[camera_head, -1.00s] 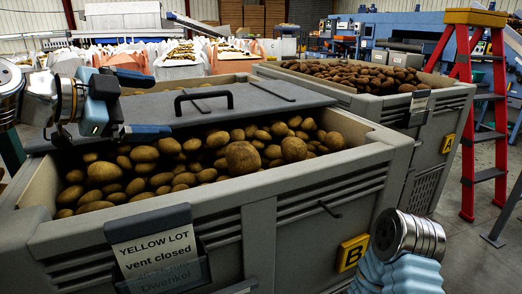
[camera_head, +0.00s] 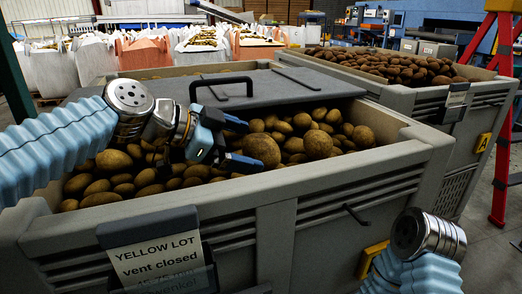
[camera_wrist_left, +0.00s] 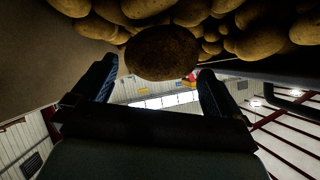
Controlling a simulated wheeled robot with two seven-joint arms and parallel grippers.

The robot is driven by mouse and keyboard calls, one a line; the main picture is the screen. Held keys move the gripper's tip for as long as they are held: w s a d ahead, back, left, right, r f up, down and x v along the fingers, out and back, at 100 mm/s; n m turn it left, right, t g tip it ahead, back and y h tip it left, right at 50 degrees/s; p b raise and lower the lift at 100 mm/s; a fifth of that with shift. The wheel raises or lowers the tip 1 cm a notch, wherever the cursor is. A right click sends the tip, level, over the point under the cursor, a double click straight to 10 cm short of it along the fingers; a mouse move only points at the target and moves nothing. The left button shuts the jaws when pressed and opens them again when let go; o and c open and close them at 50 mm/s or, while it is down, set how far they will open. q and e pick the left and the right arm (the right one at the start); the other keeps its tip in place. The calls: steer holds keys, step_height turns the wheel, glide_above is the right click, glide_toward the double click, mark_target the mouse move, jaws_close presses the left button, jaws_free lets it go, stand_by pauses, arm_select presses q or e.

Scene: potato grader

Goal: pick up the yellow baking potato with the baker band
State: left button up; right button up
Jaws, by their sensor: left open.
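The grey bin (camera_head: 300,187) labelled "YELLOW LOT" holds many brown-yellow potatoes. Two are clearly larger: one large potato (camera_head: 262,150) near the middle and another large potato (camera_head: 318,145) to its right. No band shows on either. My left gripper (camera_head: 240,143) is open and empty over the bin, its fingertips pointing right at the nearer large potato. In the left wrist view a large potato (camera_wrist_left: 162,52) appears between the open fingers, just beyond their tips; contact cannot be told. My right forearm shows at lower right, but its gripper is out of view.
A grey lid (camera_head: 300,90) with a black handle (camera_head: 222,81) covers the bin's back part. A yellow lot sign (camera_head: 155,258) hangs on the front wall. A second bin (camera_head: 425,99) of darker potatoes stands behind right. A red ladder (camera_head: 503,150) stands at far right.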

mark_target(249, 146)
arm_select(q)
steer(key=x, duration=0.3)
steer(key=shift+d+f, duration=0.15)
steer(key=c, duration=0.8)
steer(key=shift+c, duration=0.3)
